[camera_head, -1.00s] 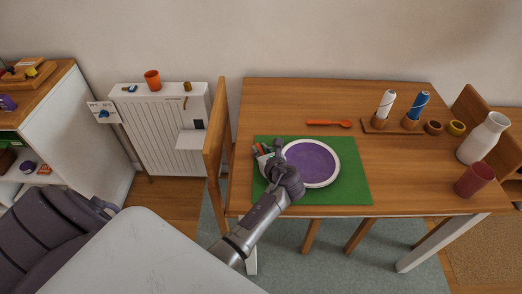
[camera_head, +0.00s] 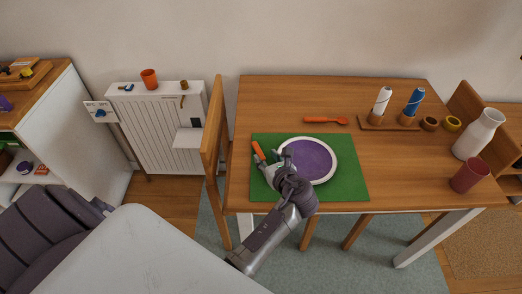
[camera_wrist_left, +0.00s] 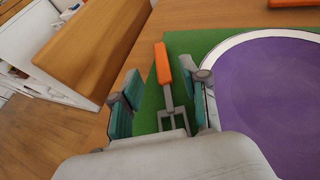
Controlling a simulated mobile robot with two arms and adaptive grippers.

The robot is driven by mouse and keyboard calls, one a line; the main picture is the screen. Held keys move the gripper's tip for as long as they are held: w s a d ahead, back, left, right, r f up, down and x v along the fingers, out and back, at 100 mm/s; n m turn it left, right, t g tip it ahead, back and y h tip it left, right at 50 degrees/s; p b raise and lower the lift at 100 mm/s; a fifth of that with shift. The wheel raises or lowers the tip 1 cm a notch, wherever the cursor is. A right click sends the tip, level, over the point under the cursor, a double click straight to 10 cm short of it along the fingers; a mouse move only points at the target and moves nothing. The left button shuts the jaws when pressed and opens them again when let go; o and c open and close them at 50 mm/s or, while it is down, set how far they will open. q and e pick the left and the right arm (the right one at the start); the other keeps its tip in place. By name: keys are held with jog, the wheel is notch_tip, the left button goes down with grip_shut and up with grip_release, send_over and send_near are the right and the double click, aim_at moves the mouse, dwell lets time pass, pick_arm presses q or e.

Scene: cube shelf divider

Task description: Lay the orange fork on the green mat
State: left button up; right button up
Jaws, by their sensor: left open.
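The orange fork (camera_head: 259,150) lies on the left part of the green mat (camera_head: 345,180), left of a purple plate with a white rim (camera_head: 310,160). In the left wrist view its orange handle (camera_wrist_left: 162,64) points away from me and its grey tines are nearer. My left gripper (camera_head: 274,163) is open over the mat at the plate's left edge. In the wrist view its teal-padded fingers (camera_wrist_left: 166,88) stand apart on either side of the fork, touching neither side of it. The tine tips are close to the gripper body. My right gripper is not in view.
An orange spoon (camera_head: 326,120) lies on the wooden table (camera_head: 290,98) behind the mat. A wooden chair (camera_head: 212,140) is at the table's left edge.

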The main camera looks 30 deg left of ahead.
pick_arm(q)
jog(key=v, duration=0.4)
jog(key=shift+s+d, duration=0.1)
dwell(0.3)
